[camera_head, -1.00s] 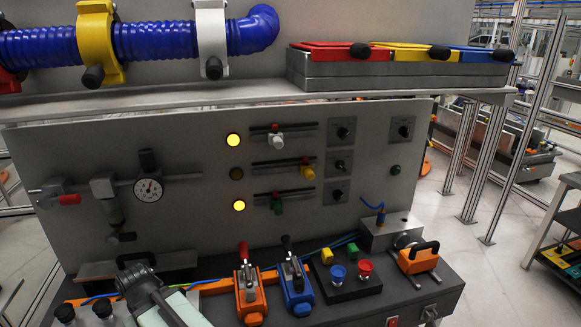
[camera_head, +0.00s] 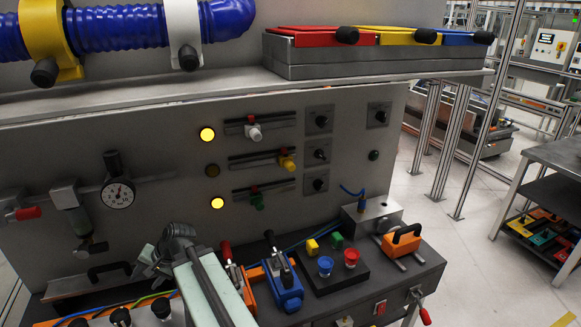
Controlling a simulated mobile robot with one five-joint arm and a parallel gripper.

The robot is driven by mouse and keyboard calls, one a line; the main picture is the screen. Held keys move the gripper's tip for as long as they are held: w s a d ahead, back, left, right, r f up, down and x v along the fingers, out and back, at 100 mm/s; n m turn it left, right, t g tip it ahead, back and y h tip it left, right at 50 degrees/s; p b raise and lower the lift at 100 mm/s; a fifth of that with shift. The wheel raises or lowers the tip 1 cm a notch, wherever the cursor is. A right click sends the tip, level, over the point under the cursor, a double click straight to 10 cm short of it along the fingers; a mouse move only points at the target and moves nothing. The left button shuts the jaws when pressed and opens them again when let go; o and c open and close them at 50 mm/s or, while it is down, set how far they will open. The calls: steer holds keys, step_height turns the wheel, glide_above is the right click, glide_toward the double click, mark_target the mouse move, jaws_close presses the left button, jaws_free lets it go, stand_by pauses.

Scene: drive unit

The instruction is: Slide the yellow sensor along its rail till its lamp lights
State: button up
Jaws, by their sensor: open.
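The yellow sensor (camera_head: 287,163) sits near the right end of the middle rail (camera_head: 252,159) on the grey upright panel. The lamp (camera_head: 212,170) left of this rail is dark. My gripper (camera_head: 149,263) is at the lower left, in front of the panel's base, well below and left of the yellow sensor. It is open and touches nothing that I can see; its jaws are small and partly hidden by my arm.
The white sensor (camera_head: 254,134) above and green sensor (camera_head: 258,202) below have lit lamps. Toggle clamps, including a blue one (camera_head: 285,285), stand on the bench below. A shelf (camera_head: 120,101) overhangs the panel. The pressure gauge (camera_head: 118,194) juts out at left.

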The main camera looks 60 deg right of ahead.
steer(key=s+d+r+m+t+h, duration=0.1)
steer(key=d+r+m+t, duration=0.3)
steer(key=d, duration=0.6)
steer(key=s+d+r+m+t+h, duration=0.1)
steer(key=d+r+m+t, duration=0.1)
steer(key=d+r+m, duration=0.5)
steer(key=m+t+h, duration=0.2)
steer(key=m+h, duration=1)
steer(key=m, duration=0.6)
glide_toward(292, 169)
steer(key=x, duration=1.1)
steer(key=shift+w+d+r, duration=0.1)
steer(key=shift+w+d, duration=0.2)
jaws_close()
steer(key=shift+a, duration=0.15)
